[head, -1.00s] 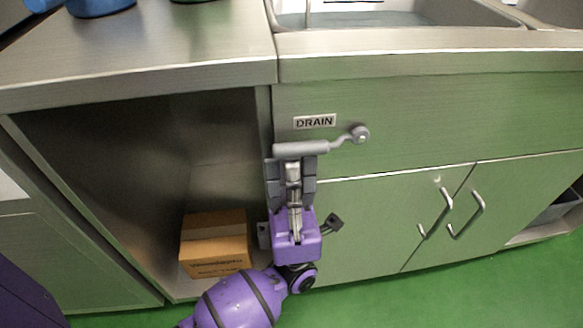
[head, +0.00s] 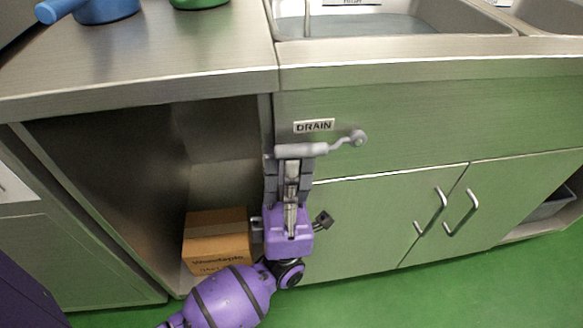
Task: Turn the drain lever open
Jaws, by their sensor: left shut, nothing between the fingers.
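The grey drain lever (head: 303,150) sits on the cabinet front just below the DRAIN label (head: 314,126). Its handle points left, roughly level, and a curved neck joins it to a round pivot (head: 359,138) on the right. My left gripper (head: 291,162) comes up from below with its fingertips at the underside of the lever handle. It is shut with nothing held between the fingers. The fingertips appear to meet the handle, but I cannot tell whether they touch. My right gripper is not in view.
A sink with water (head: 395,24) is set in the counter above. An open shelf bay at left holds a cardboard box (head: 217,240). A blue pan (head: 107,10) and a green item (head: 198,3) stand on the counter. Two cabinet door handles (head: 432,212) project at right.

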